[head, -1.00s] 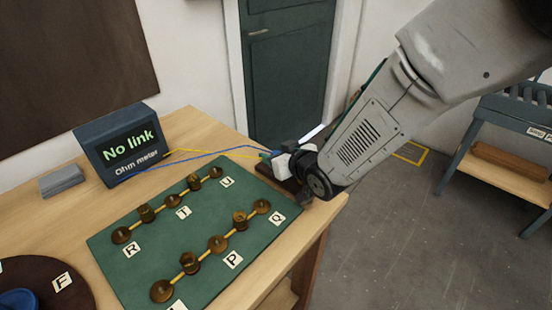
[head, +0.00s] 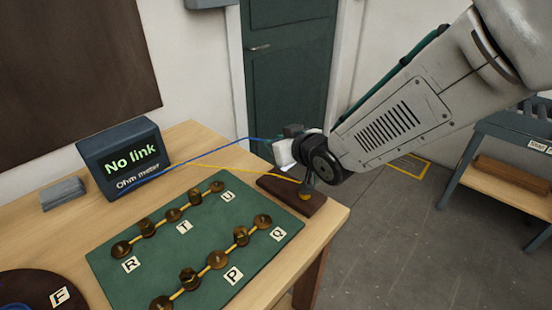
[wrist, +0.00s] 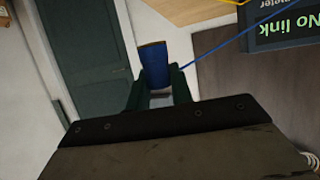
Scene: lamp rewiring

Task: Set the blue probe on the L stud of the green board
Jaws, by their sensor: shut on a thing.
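The blue probe (wrist: 153,62) stands up between my gripper's fingers (wrist: 157,85) in the wrist view, and the gripper is shut on it. In the head view my gripper (head: 274,146) is raised above the brown block at the table's right end; the probe is not clear there. A blue lead runs from the ohm meter (head: 128,160) to the gripper. The green board (head: 190,240) lies on the table with two rows of brass studs. Labels R, T, U, P and Q are readable; no L label shows, and the front of the board is cut off.
A yellow probe (head: 305,195) rests on the brown block (head: 284,194), its yellow lead crossing behind the board. The meter reads "No link". A grey block (head: 63,194) sits left of it. A dark round plate (head: 38,290) labelled F is at front left.

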